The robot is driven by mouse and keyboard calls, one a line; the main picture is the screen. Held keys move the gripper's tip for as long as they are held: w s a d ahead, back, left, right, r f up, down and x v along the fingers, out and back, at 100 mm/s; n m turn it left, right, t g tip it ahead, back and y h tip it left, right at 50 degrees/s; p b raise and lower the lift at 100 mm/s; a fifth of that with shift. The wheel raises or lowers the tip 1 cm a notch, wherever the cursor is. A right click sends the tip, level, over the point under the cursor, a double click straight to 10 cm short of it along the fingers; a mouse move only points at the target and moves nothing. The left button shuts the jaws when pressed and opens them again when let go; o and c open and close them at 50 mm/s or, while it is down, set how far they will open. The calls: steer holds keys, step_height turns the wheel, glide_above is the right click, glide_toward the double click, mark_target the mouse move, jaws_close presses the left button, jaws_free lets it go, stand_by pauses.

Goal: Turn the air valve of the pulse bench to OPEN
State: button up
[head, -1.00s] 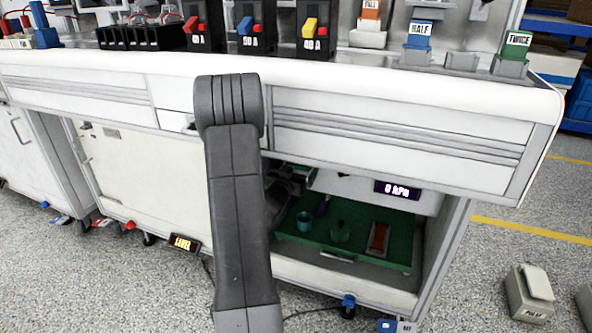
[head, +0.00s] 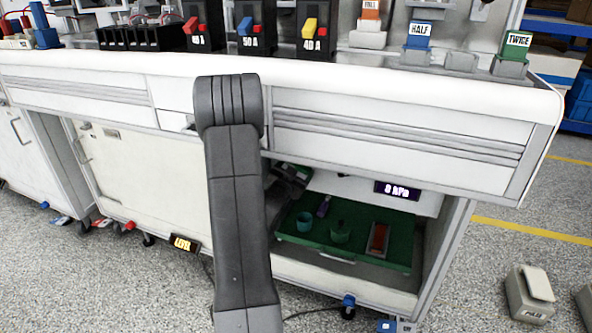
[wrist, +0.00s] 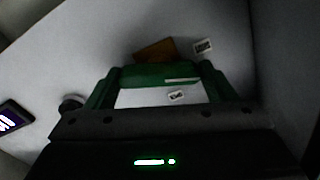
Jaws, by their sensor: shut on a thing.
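My gripper (head: 291,180) reaches into the open cabinet under the bench, partly hidden behind my arm. In the wrist view my gripper (wrist: 160,72) has its green fingers closed in front of a brown-orange piece (wrist: 155,50), which looks like the air valve's handle. The fingers cover most of it, and they appear shut on it. Two small white labels, one upper right (wrist: 203,46) and one nearer (wrist: 176,96), lie on the pale panel; I cannot read them surely. The valve is hidden in the head view. The pressure display (head: 397,190) seems to read 0 kPa.
A green tray (head: 384,263) in the cabinet holds a teal cup, a green piece, a purple piece and a red block. The bench front (head: 400,140) overhangs the opening. A dark round knob (wrist: 71,103) stands on the panel beside the gripper.

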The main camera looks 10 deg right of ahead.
steer(key=m, duration=1.3)
steer(key=shift+m, duration=0.4)
stand_by(0.4)
steer(key=o, duration=1)
steer(key=p+v, duration=0.2)
steer(key=v, duration=1.1)
steer(key=shift+s+a, duration=0.25)
steer(key=shift+s, duration=0.1)
steer(key=shift+w, duration=0.1)
